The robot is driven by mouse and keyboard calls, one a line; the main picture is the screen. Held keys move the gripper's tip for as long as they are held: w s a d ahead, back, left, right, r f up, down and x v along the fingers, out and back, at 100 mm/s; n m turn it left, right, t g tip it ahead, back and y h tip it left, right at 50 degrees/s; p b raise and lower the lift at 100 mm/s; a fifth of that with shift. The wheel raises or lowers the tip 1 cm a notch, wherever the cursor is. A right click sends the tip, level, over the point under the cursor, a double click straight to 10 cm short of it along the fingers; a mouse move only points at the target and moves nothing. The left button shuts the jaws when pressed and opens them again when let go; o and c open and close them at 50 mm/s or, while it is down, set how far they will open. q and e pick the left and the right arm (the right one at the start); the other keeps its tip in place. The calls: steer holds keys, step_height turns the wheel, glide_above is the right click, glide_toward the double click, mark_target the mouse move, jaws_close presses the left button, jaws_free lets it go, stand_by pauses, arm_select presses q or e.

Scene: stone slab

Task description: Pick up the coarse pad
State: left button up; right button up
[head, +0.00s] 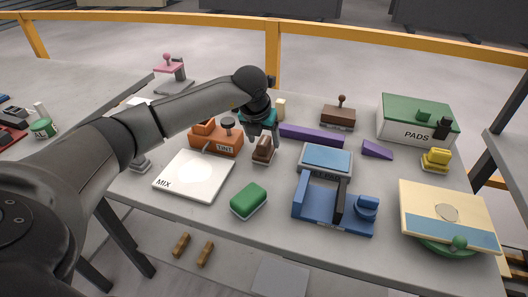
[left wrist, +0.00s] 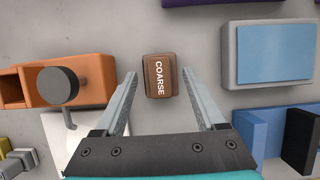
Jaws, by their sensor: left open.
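The coarse pad is a small brown block labelled COARSE; it lies on the stone slab in the left wrist view (left wrist: 160,78) and in the head view (head: 263,151). My left gripper (left wrist: 158,74) is open, its two fingertips apart on either side of the pad in the picture. In the head view the left gripper (head: 264,136) is right above the pad, partly hiding it. I cannot tell how much height is between them. Nothing is held. My right gripper is not in view.
An orange TINT holder (head: 215,139) stands close left, with a white MIX board (head: 193,176) in front. A green pad (head: 248,201), a blue-topped block (head: 326,158) and a blue holder (head: 320,205) are nearby. A purple bar (head: 311,134) lies behind. A PADS box (head: 418,118) stands back right.

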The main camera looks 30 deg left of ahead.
arm_select(q)
steer(key=shift+x, duration=0.9)
jaws_close()
steer(key=shift+r, duration=0.1)
